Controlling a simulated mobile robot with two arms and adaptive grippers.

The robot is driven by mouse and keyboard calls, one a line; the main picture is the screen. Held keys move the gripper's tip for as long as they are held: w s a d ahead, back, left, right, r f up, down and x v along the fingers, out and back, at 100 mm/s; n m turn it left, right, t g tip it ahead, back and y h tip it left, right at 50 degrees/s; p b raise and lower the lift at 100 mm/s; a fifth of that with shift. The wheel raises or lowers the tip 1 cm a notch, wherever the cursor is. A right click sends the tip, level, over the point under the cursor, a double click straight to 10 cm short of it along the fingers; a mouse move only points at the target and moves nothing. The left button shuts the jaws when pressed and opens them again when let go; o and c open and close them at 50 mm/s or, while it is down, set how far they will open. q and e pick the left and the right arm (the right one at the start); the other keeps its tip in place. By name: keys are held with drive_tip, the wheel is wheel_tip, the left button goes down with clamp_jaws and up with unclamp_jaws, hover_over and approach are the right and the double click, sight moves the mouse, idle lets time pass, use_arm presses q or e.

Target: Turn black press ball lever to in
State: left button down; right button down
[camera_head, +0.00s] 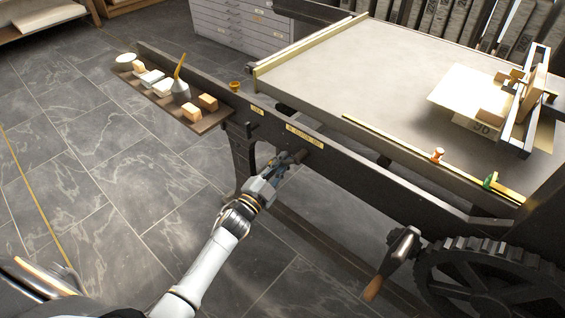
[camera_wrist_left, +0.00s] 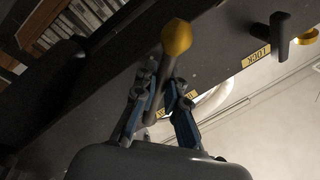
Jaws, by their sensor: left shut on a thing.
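The ball lever (camera_wrist_left: 178,38) shows in the left wrist view as a dark shaft with a yellow, rounded end. It stands in front of the dark side rail of the press (camera_head: 375,185). In the head view only a small dark part of the lever (camera_head: 300,155) shows beside the rail, below a brass label plate (camera_head: 304,137). My left gripper (camera_head: 284,165) reaches it from the front left. In the left wrist view its fingers (camera_wrist_left: 162,84) are closed on the shaft below the rounded end. The lower shaft is partly hidden. My right gripper is out of view.
A second dark lever (camera_wrist_left: 281,32) stands by a LOCK plate (camera_wrist_left: 256,54) on the same rail. A shelf (camera_head: 146,84) with small blocks juts out at the left. A wooden-handled crank (camera_head: 388,262) and toothed wheel (camera_head: 480,280) are at the lower right.

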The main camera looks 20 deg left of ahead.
use_arm(q)
drive_tip(key=c, duration=1.4)
unclamp_jaws()
drive_tip(key=shift+s, duration=0.1)
drive_tip(key=v, duration=1.2)
drive_tip(key=shift+f, duration=0.1)
